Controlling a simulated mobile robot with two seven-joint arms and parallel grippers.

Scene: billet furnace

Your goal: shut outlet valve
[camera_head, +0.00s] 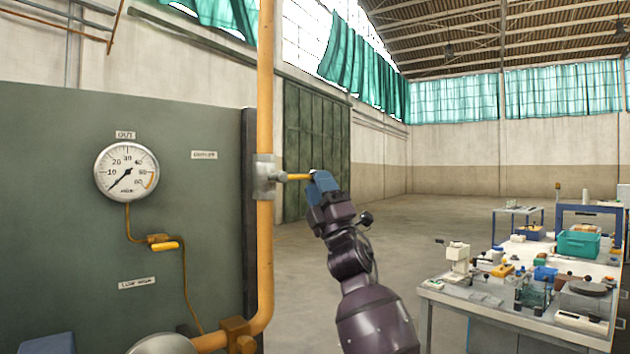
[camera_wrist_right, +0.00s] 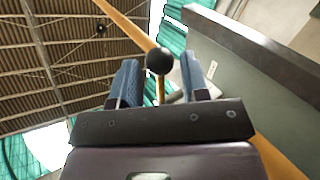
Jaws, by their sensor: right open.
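The outlet valve (camera_head: 265,176) is a grey body on the upright yellow pipe (camera_head: 265,90). Its yellow lever (camera_head: 296,177) sticks out level to the right, across the pipe. My right gripper (camera_head: 322,186) is at the outer end of the lever, its blue fingers hiding the tip. In the wrist view, the lever's black ball knob (camera_wrist_right: 159,61) shows between the two open blue fingers of my right gripper (camera_wrist_right: 160,82), with a gap to either side. The round gauge marked OUT (camera_head: 126,172) has its needle low, near or below 10. My left gripper does not show.
A cluttered workbench (camera_head: 455,305) stands at the lower right. Open floor (camera_head: 420,230) lies behind my right arm.

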